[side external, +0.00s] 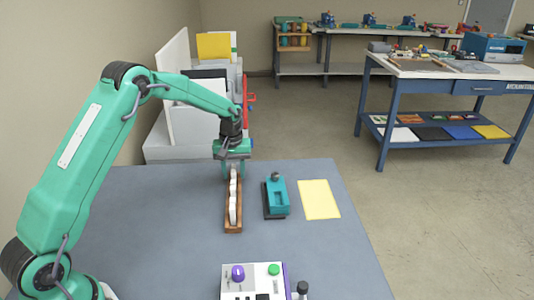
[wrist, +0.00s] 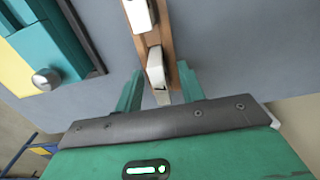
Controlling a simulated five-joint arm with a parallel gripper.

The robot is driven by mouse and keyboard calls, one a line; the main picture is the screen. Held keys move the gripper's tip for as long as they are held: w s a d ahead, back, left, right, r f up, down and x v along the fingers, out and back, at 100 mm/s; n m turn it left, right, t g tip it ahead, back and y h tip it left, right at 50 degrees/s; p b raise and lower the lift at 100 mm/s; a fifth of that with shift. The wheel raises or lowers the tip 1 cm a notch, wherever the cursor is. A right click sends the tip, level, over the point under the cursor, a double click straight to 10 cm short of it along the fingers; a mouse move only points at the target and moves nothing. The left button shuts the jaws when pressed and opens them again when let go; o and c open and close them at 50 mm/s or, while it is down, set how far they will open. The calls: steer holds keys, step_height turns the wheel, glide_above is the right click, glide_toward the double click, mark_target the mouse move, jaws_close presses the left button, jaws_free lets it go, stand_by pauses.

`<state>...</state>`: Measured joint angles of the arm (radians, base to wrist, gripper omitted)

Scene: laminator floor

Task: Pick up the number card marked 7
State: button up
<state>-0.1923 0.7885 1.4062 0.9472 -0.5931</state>
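White number cards (side external: 233,205) stand in a row in a narrow wooden rack (side external: 234,229) on the grey table. In the wrist view, the nearest card (wrist: 156,65) leans in the end of the rack (wrist: 170,38), with a dark mark at its lower edge that is too partial to read surely. Another white card (wrist: 139,14) is further along. My gripper (side external: 234,170) is low over the rack's far end. In the wrist view its two green fingers (wrist: 158,74) are apart, on either side of the nearest card, with a visible gap at the left.
A teal device with a metal knob (side external: 279,197) stands close to the right of the rack, with a yellow sheet (side external: 319,199) beyond it. A control box with purple and green buttons (side external: 254,281) is at the front. The table's left side is clear.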

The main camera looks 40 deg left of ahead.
mark_target(234, 168)
stand_by(0.3)
jaws_close()
steer(key=shift+r, duration=0.1)
steer(key=shift+r, duration=4.95)
